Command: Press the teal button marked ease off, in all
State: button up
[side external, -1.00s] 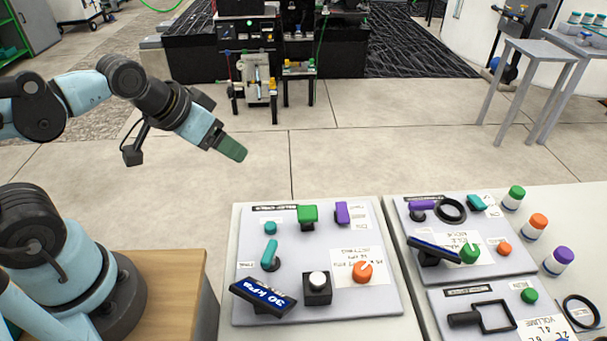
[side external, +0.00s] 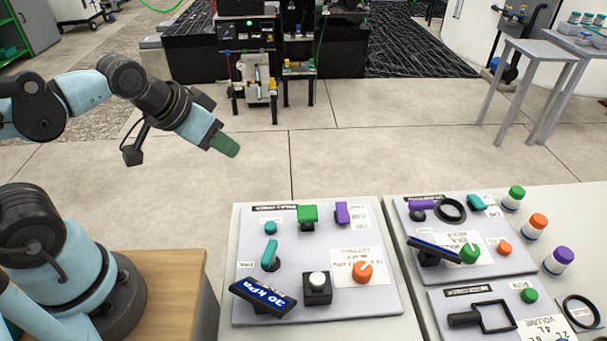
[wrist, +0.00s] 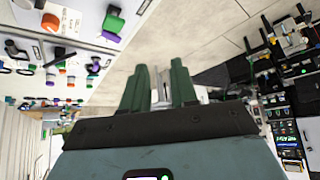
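A small round teal button (side external: 270,228) is on the upper left of the left panel (side external: 385,300). A small label sits beside it, but I cannot read the writing. A teal lever (side external: 269,252) is just below it, and another teal part (side external: 477,202) is on the upper right panel. My gripper (side external: 229,148) is in the air, above and left of the left panel, well apart from the button. In the wrist view my gripper (wrist: 160,88) shows two green fingers with a gap between them and nothing held.
The left panel also carries a green block (side external: 307,214), a purple switch (side external: 342,213), an orange knob (side external: 362,272), a white-capped black box (side external: 318,288) and a tilted 30 kPa display (side external: 263,296). Several coloured-capped jars stand at the right. The air between gripper and panel is clear.

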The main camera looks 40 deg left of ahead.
grip_shut()
dwell(1.3)
